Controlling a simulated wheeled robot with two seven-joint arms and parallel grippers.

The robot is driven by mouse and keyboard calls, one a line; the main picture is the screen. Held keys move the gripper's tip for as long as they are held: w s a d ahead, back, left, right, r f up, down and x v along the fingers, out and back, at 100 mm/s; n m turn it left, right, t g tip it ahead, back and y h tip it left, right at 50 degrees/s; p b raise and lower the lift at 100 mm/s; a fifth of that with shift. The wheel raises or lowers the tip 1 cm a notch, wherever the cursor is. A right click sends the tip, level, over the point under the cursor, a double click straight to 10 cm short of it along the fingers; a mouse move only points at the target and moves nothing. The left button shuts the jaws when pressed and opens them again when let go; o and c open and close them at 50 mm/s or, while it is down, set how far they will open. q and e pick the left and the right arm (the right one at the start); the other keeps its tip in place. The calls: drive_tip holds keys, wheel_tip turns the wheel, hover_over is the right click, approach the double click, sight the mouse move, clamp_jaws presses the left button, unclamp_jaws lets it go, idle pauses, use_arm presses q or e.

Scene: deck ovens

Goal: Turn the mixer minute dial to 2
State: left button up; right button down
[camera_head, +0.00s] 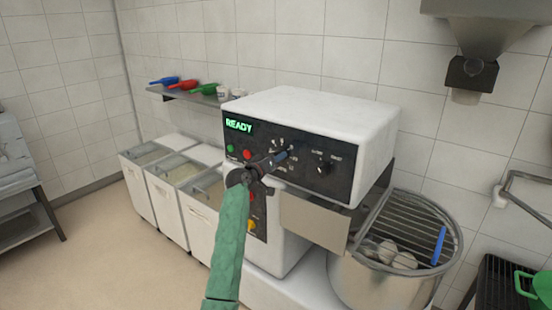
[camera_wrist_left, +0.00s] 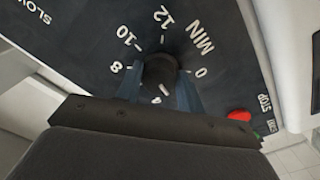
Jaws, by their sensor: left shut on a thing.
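The mixer (camera_head: 345,112) is a white box with a black control panel (camera_head: 305,172) and a green READY display. In the left wrist view, the minute dial (camera_wrist_left: 160,68) is a dark round knob beside the letters MIN, ringed by white numbers; 12, 10, 8 and 0 are readable. My left gripper (camera_head: 283,157) reaches the panel; in the left wrist view its two bluish fingers (camera_wrist_left: 160,88) are shut on the dial, one on each side. My right gripper is out of view.
Another knob (camera_head: 323,168) sits right of the dial. Red and green buttons lie left. A steel bowl (camera_head: 385,285) with a wire guard (camera_head: 405,220) stands below right. Ingredient bins (camera_head: 170,205) line the wall under a shelf of colored scoops (camera_head: 182,86).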

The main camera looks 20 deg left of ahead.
use_arm(q)
drive_tip(key=shift+r+n+p, duration=0.1)
drive_tip(key=shift+n+p, duration=0.2)
drive_tip(key=shift+n, duration=0.6)
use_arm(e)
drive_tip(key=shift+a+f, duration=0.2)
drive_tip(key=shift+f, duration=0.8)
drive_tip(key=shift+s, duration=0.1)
